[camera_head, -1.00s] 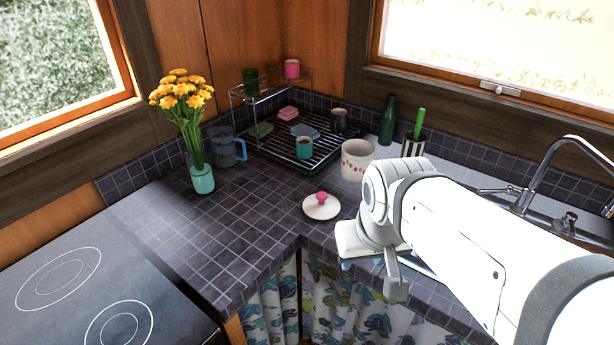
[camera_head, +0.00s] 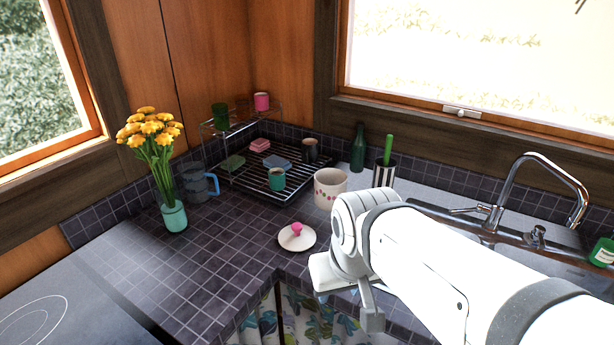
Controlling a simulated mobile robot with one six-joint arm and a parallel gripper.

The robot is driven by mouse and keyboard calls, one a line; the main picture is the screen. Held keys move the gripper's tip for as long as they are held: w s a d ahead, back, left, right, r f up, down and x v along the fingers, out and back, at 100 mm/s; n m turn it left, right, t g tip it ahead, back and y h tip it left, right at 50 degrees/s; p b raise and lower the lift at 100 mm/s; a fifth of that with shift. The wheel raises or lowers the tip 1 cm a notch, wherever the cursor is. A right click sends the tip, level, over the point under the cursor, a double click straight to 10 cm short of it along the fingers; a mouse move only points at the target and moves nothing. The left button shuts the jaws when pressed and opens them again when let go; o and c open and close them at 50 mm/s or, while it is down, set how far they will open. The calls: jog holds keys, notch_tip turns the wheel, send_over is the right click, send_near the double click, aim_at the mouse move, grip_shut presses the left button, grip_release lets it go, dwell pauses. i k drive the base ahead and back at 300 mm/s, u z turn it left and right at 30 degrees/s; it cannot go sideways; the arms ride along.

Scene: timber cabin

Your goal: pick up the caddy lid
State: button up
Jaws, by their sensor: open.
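The caddy lid (camera_head: 311,241) is a white disc with a pink knob. It lies flat on the dark tiled counter near the counter's inner corner. The white caddy (camera_head: 330,188) with a dotted pattern stands behind it, with its top open. My gripper (camera_head: 345,290) is in front and to the right of the lid, apart from it, beside the counter's front edge. My arm's wrist covers part of it, and its fingertips are hard to make out. I see nothing held in it. The jaws are open.
A wire dish rack (camera_head: 262,178) with mugs and sponges stands behind. A vase of yellow flowers (camera_head: 173,215) and a blue-handled jug (camera_head: 197,183) stand left. A green bottle (camera_head: 358,148) and striped utensil pot (camera_head: 384,172) stand near the sink tap (camera_head: 500,195). Counter left of the lid is clear.

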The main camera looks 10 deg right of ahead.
aim_at(297, 237)
jog(key=z, duration=0.95)
jog(key=k, duration=1.15)
jog(key=u, duration=0.55)
jog(key=i, duration=1)
jog(key=u, duration=0.1)
